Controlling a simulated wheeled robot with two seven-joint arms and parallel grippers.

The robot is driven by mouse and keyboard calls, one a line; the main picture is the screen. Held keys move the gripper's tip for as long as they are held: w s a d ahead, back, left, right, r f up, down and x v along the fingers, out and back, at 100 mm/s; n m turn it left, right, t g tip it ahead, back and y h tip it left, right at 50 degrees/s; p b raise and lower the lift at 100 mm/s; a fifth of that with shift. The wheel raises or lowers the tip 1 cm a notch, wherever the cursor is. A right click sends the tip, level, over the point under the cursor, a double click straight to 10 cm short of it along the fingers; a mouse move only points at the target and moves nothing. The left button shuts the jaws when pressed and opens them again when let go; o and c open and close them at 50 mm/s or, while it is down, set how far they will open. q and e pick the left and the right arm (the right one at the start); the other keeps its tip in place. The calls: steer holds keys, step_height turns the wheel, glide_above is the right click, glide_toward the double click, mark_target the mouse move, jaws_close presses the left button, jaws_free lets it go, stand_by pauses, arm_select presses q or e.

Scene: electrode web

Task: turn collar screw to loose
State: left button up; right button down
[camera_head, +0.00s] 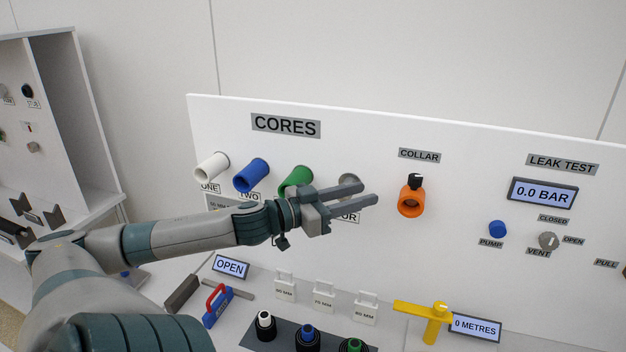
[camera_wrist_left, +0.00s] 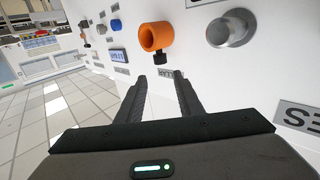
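The orange collar (camera_head: 411,203) sticks out of the white panel under the COLLAR label. Its black collar screw (camera_head: 415,181) sits on top with a pale mark. In the left wrist view the orange collar (camera_wrist_left: 155,36) shows beyond the fingers, with the black screw (camera_wrist_left: 160,57) on its lower side in that picture. My left gripper (camera_head: 366,193) is open and empty, its fingers pointing right, to the left of the collar and apart from it. It also shows in the left wrist view (camera_wrist_left: 158,78) with a clear gap between the fingers. My right gripper is not in view.
White, blue (camera_head: 251,175) and green (camera_head: 296,181) core tubes and a grey one (camera_head: 349,186) project from the panel beside and behind my left gripper. Below stand a yellow handle (camera_head: 434,322), white tags and a red-blue tool (camera_head: 217,304). The panel right of the collar is clear up to the pump knob (camera_head: 497,228).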

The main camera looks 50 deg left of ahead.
arm_select(q)
steer(key=s+a+f+n+g+y, duration=0.1)
steer(key=s+a+f+y, duration=0.1)
steer(key=f, duration=0.4)
steer(key=s+a+f+n+y, duration=0.1)
steer(key=s+a+f+y, duration=0.2)
steer(key=s+f, duration=0.3)
steer(key=shift+f+n+g+y, duration=0.4)
steer(key=shift+f, duration=0.2)
steer(key=shift+a, duration=0.1)
